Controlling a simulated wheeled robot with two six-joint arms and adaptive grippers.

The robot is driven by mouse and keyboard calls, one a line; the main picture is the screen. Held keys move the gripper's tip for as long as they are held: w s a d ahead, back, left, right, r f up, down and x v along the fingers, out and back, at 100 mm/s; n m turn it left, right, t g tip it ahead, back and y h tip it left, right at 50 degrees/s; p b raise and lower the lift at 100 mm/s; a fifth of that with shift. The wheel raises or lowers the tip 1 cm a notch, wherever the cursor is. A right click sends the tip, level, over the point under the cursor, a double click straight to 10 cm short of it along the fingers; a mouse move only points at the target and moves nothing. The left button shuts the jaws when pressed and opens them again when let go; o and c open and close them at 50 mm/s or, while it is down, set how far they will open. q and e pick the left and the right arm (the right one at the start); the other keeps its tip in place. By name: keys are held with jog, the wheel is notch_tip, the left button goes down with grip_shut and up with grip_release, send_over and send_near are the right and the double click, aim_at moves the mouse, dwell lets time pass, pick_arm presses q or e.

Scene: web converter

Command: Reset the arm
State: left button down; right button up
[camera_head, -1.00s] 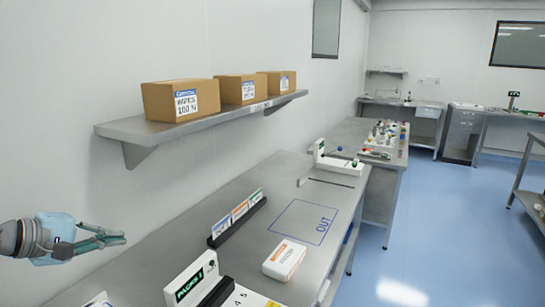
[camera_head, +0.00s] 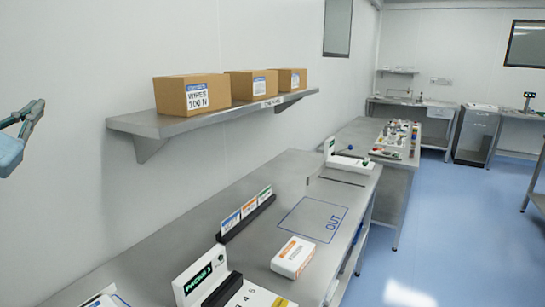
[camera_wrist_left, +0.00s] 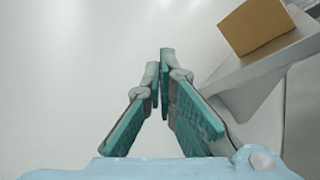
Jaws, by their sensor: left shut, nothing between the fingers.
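My left gripper (camera_head: 36,108) is at the far left edge of the head view, raised in front of the white wall and left of the wall shelf. Its fingers point up and to the right. In the left wrist view the two teal-padded fingers (camera_wrist_left: 162,75) come together at their tips with nothing between them. It touches nothing that I can see. Most of the left arm is out of frame. My right gripper is not in view.
A metal shelf (camera_head: 150,124) holds cardboard boxes (camera_head: 192,94). It shows at the right in the left wrist view (camera_wrist_left: 235,85). Below, the steel bench (camera_head: 180,250) bears a white-orange pack (camera_head: 293,257), a card holder (camera_head: 246,218) and a white sign (camera_head: 200,277).

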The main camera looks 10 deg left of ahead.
pick_arm(q)
jog(key=s+a+r+n+g+y, duration=0.1)
jog(key=s+a+n+g+y, duration=0.3)
jog(key=n, duration=0.6)
jog(key=s+a+r+n+g+y+b, duration=0.1)
jog(key=s+a+n+g+y, duration=0.3)
jog(key=a+n, duration=0.4)
jog(key=s+a+r+n+g+y, duration=0.2)
jog(key=s+a+n+y, duration=0.4)
jog(key=n, duration=0.8)
jog(key=shift+s+a+r+g+y, duration=0.35)
jog(key=shift+g+y, duration=0.25)
jog(key=shift+g, duration=0.3)
jog(key=shift+w, duration=0.1)
